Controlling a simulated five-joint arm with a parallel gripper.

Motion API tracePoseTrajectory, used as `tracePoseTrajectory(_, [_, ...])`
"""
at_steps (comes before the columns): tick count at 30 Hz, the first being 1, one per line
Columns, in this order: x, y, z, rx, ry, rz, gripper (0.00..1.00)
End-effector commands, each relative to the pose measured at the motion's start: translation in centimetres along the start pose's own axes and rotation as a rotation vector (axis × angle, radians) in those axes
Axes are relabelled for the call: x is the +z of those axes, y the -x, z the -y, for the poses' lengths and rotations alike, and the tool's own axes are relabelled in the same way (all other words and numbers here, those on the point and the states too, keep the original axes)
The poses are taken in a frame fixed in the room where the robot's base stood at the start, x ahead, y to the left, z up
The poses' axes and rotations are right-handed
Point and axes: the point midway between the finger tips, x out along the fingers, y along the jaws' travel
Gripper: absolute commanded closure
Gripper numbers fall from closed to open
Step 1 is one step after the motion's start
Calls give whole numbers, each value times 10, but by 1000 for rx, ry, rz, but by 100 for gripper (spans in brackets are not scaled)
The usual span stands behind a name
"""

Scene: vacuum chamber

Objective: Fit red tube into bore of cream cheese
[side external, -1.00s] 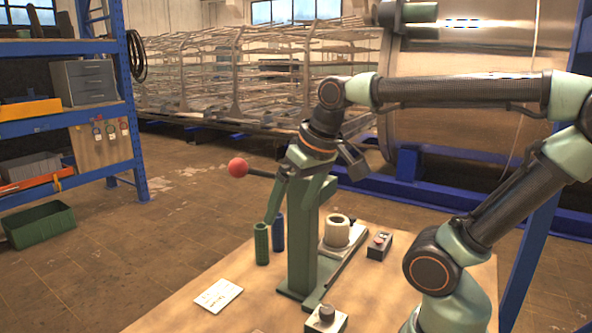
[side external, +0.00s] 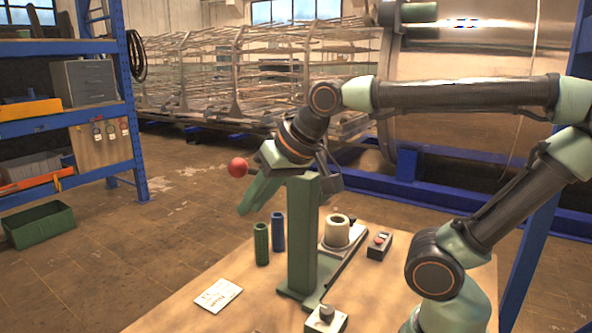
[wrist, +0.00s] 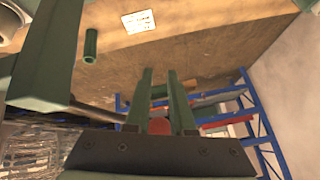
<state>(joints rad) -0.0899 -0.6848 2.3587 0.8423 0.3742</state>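The cream cylinder (side external: 336,233) with an open bore stands on the press base, right of the green column. The green tube also shows in the wrist view (wrist: 90,46), and part of a pale round piece (wrist: 8,22) at its upper left corner. My gripper (side external: 244,209) is above and left of the tubes, tilted to the lower left.
A green press column (side external: 303,235) stands close to my gripper, with a red ball (side external: 238,167) on its lever. A white card (side external: 218,295), a small box with a red button (side external: 379,245) and a knob box (side external: 326,318) lie on the table (side external: 240,310).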

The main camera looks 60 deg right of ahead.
Motion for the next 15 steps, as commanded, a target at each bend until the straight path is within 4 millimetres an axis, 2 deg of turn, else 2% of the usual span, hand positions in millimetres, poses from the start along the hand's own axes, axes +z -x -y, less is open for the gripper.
tracePoseTrajectory(1, [-13, 6, 16, -33, -76, -28, 78])
tracePoseTrajectory(3, [-29, 13, 35, -76, -191, -59, 78])
tracePoseTrajectory(9, [-75, 30, 80, -182, -507, -99, 78])
tracePoseTrajectory(11, [-92, 26, 81, -173, -582, -95, 78])
tracePoseTrajectory(15, [-121, 6, 60, -86, -657, -74, 78])
